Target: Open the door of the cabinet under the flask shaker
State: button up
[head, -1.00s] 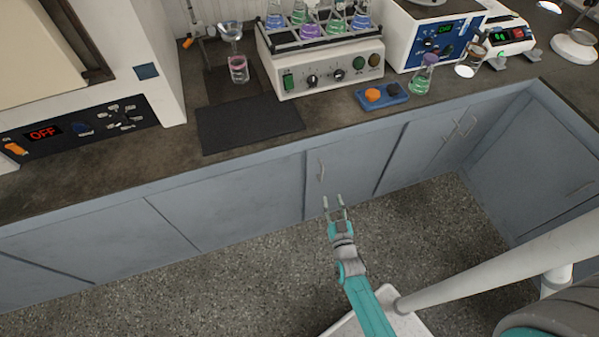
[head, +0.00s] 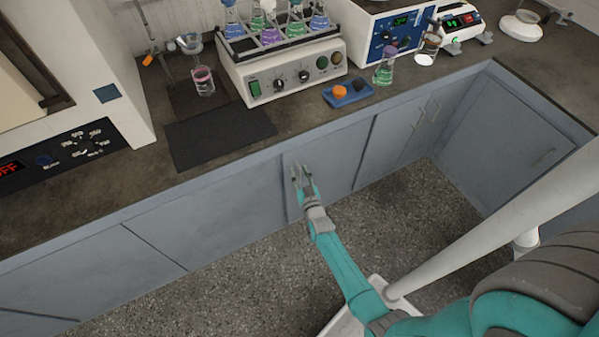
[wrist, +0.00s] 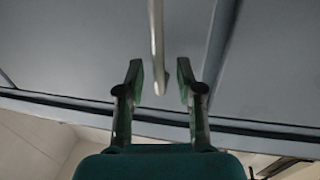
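The flask shaker (head: 283,70) stands on the counter with several flasks of coloured liquid on top. Below it is the grey-blue cabinet door (head: 335,160), which is shut; it fills much of the wrist view (wrist: 90,45). Its slim vertical bar handle (wrist: 156,45) runs down between my fingers in the wrist view. In the head view my gripper mostly covers the handle. My gripper (head: 302,172) is open in front of the door; its fingertips (wrist: 160,80) stand on either side of the handle's end, with gaps on both sides.
A blue tray (head: 362,98) with an orange and a dark item and a green flask (head: 384,72) stand near the counter edge. A dark mat (head: 220,136) lies to the left. Another cabinet door (head: 205,212) is left of mine. The speckled floor (head: 200,295) in front is clear.

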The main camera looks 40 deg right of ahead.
jog(key=shift+w+d, duration=0.15)
jog(key=shift+w, duration=0.1)
grip_shut()
jog(key=shift+s, duration=0.15)
